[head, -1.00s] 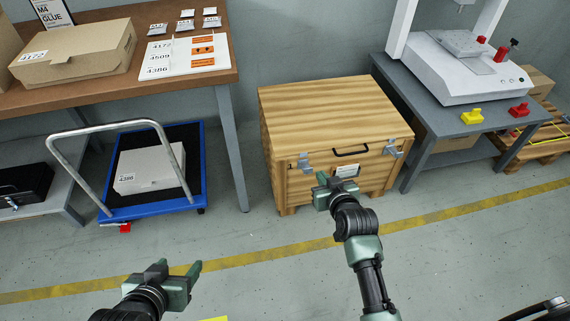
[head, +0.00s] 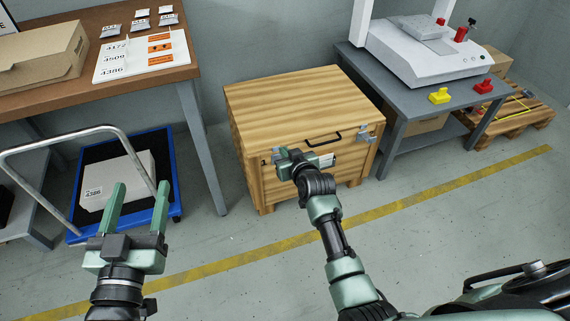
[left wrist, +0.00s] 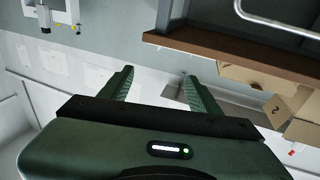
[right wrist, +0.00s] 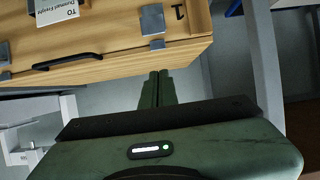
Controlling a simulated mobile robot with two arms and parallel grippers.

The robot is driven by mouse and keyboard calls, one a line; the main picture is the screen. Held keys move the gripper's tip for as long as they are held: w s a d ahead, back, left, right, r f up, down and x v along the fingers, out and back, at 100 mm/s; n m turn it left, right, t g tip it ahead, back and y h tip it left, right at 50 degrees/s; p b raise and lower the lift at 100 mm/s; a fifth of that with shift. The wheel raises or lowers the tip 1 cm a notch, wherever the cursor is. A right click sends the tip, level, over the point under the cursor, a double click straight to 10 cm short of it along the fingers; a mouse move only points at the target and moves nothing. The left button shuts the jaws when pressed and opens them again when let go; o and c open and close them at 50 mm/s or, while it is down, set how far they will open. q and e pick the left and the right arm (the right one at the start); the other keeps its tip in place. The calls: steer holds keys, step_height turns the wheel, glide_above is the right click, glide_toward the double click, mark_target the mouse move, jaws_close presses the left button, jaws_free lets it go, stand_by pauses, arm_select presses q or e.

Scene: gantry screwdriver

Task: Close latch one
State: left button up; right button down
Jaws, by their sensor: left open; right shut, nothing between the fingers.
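The wooden crate (head: 290,100) stands on the floor, its lid down. Latch one, a grey metal plate (right wrist: 152,20) beside a printed 1, shows at the crate's edge in the right wrist view. In the head view it is at the crate's left front, mostly hidden behind my right gripper (head: 284,157). That gripper is shut and empty, its fingertips (right wrist: 157,77) close to the crate's edge; I cannot tell if they touch. Whether the latch is fastened is unclear. The other latch (head: 367,133) is at the right front. My left gripper (head: 139,190) is open and empty, away from the crate.
A black handle (head: 323,140) and a white label (right wrist: 56,11) are on the crate's front. A blue cart (head: 172,195) with a white box is to the left, below a brown workbench (head: 180,78). A grey table (head: 410,100) stands close on the right. Floor in front is clear.

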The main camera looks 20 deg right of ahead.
arm_select(q)
steer(key=s+r+t+h+b, duration=0.1)
steer(key=s+r+t, duration=0.1)
steer(key=r, duration=0.3)
steer(key=s+r+t+h+b, duration=0.1)
steer(key=s+r+t, duration=0.1)
steer(key=r+t, duration=0.3)
steer(key=shift+s+r, duration=0.25)
steer(key=shift+r, duration=0.2)
arm_select(e)
steer(key=shift+w+f, duration=0.15)
steer(key=shift+f, duration=1)
steer(key=shift+w+f, duration=0.1)
steer(key=shift+f, duration=1)
arm_select(q)
steer(key=shift+d, duration=0.1)
